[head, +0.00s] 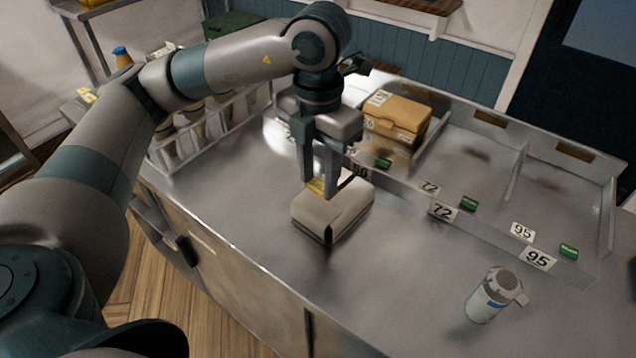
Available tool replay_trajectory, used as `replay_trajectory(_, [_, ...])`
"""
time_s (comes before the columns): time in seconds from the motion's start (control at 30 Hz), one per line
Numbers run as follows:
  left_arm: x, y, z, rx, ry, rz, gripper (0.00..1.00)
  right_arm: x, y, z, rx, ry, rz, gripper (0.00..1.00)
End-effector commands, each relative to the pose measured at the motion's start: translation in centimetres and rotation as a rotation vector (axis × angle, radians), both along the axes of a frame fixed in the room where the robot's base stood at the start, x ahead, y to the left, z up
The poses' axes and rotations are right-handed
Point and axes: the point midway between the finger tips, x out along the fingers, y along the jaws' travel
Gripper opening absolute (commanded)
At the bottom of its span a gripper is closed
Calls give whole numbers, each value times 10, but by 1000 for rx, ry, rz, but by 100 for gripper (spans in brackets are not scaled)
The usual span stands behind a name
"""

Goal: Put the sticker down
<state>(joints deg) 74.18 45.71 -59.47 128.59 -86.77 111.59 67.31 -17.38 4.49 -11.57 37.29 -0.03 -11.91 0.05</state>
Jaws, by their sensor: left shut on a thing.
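My left gripper (320,190) points down over a pale closed box (338,214) on the steel counter. It is shut on a small yellow piece, which looks like the sticker (315,187), at its fingertips. The sticker is close to the top of the pale box, partly hidden by the fingers. I cannot tell whether it touches the box. My right gripper is not in view.
The steel counter (250,218) is clear around the pale box. A brown box (397,118) sits in a walled bay behind, beside emptier bays with number labels (443,211). A shaker-like canister (490,296) stands at front right. A bottle rack (212,128) is at left.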

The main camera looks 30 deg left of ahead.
Motion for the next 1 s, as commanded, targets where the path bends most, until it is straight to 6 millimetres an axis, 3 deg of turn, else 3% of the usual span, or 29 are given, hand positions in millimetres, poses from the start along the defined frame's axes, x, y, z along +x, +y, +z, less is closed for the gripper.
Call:
replay_trajectory(0.43, [3, 3, -5, 1, 1, -1, 14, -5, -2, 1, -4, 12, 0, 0])
replay_trajectory(0.8, [3, 3, -40, 2, 3, 0, 14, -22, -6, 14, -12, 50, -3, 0])
replay_trajectory(1.0, [3, 3, -43, 1, 0, 0, 14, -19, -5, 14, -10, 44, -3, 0])
